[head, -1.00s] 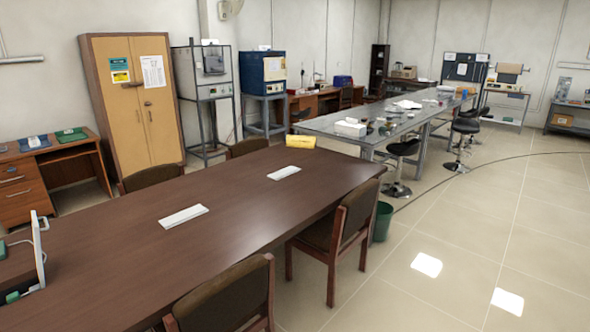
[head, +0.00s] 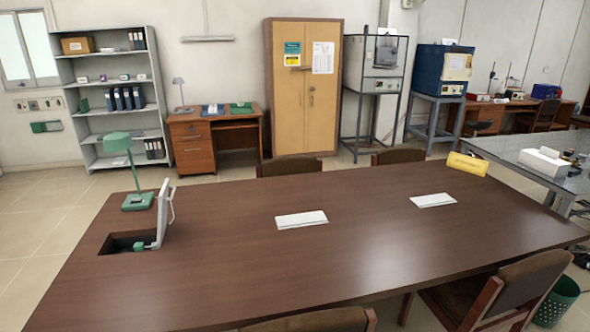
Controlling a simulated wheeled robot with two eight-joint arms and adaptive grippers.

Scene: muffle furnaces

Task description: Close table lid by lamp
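A green desk lamp (head: 124,165) stands near the left end of the long brown table (head: 350,270). Just right of the lamp, a white table lid (head: 161,213) stands raised, nearly upright, with a handle-like bracket on its right side. A dark rectangular opening (head: 122,242) in the tabletop lies at the foot of this lid, with a small green piece at its right end. Two other white lids, one at the middle (head: 301,219) and one further right (head: 432,200), lie flat on the table. Neither of my grippers is in view.
Chairs stand along the near side (head: 503,295) and far side (head: 290,164) of the table. A yellow object (head: 467,163) sits at its far right corner. A green bin (head: 556,302) stands at the right. Floor at the left (head: 35,215) is clear.

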